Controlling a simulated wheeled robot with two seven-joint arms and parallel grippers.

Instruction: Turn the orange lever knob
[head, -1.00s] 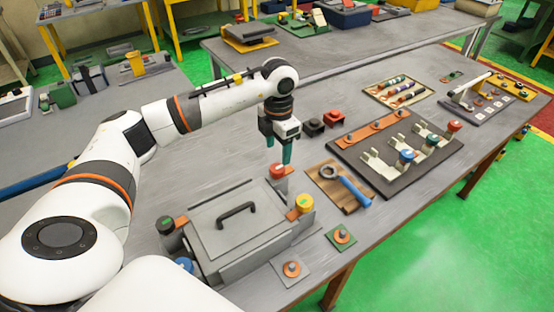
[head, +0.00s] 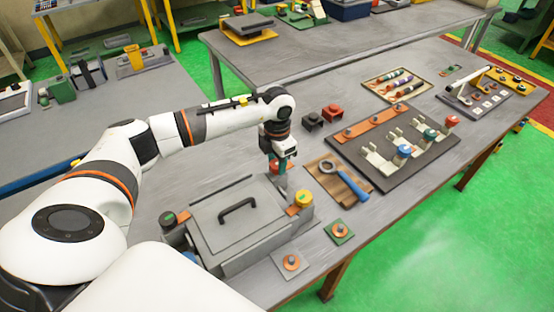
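An orange-red knob (head: 273,168) stands at the back right corner of a grey lidded box (head: 205,217). It is mostly hidden behind my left gripper (head: 282,166). The gripper points down, with its teal fingers at the knob. I cannot tell whether they touch it or how far apart they are. My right gripper is not in view.
A dark board (head: 375,172) with pale levers and blue, teal and red knobs lies to the right. A wooden board (head: 326,184) with a blue-handled tool lies close to the gripper. Black (head: 313,121) and red (head: 333,112) blocks stand behind.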

